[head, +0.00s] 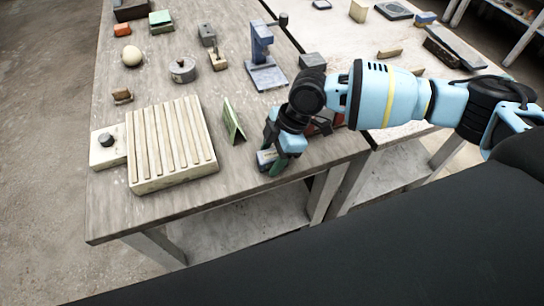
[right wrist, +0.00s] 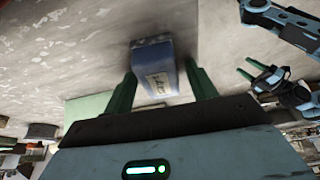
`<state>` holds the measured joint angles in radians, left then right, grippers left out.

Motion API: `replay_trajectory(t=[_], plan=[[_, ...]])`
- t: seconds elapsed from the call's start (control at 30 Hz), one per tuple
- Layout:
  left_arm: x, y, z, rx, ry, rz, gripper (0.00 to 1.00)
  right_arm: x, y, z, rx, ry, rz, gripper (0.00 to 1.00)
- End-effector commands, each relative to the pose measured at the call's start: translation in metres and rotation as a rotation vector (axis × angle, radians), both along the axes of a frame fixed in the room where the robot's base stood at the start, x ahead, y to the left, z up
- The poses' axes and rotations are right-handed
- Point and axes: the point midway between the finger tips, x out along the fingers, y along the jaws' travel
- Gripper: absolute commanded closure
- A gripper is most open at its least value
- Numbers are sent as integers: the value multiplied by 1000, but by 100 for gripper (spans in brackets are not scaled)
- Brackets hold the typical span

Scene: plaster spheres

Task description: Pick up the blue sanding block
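The blue sanding block (head: 265,158) lies near the front edge of the wooden table, partly hidden by my right gripper (head: 274,153). The fingers are apart, with a gap beside the block at the right finger. My left gripper (right wrist: 250,70) shows small at the right of the right wrist view, its green fingers parted and empty. It is not in the head view.
A ribbed cream board (head: 172,145) lies left of the gripper, and a green wedge-like piece (head: 233,121) stands between them. A blue press-like tool (head: 265,62) stands behind.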

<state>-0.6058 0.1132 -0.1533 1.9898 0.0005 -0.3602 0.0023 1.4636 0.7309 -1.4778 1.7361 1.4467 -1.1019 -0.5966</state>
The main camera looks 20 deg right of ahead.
Motion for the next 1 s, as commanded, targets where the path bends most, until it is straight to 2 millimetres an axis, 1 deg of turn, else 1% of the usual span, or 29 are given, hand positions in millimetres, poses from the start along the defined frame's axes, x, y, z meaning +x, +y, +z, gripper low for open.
replay_trajectory(t=[0.03, 0.3, 0.33, 0.67, 0.83, 0.97, 1.0], plan=[[0, 0, 0, 0, 0, 0, 46, 0, 0, 0, 0, 0, 0, 50], [0, 0, 0, 0, -1, 0, 46, 0, 0, 0, 0, 0, 0, 85], [0, 0, 0, 0, -1, 0, 46, 0, 0, 0, 0, 0, 0, 87], [0, 0, 0, 0, 0, 0, 46, 0, 0, 4, 1, 0, 0, 87], [0, 0, 0, 0, 1, 0, 46, 0, 0, 18, 2, -2, 1, 87], [0, 0, -1, 0, 1, 0, 46, 0, 1, 40, 3, -3, 2, 87], [1, 0, 1, 0, -2, 1, 46, -12, 1, 37, 0, 1, 5, 87]])
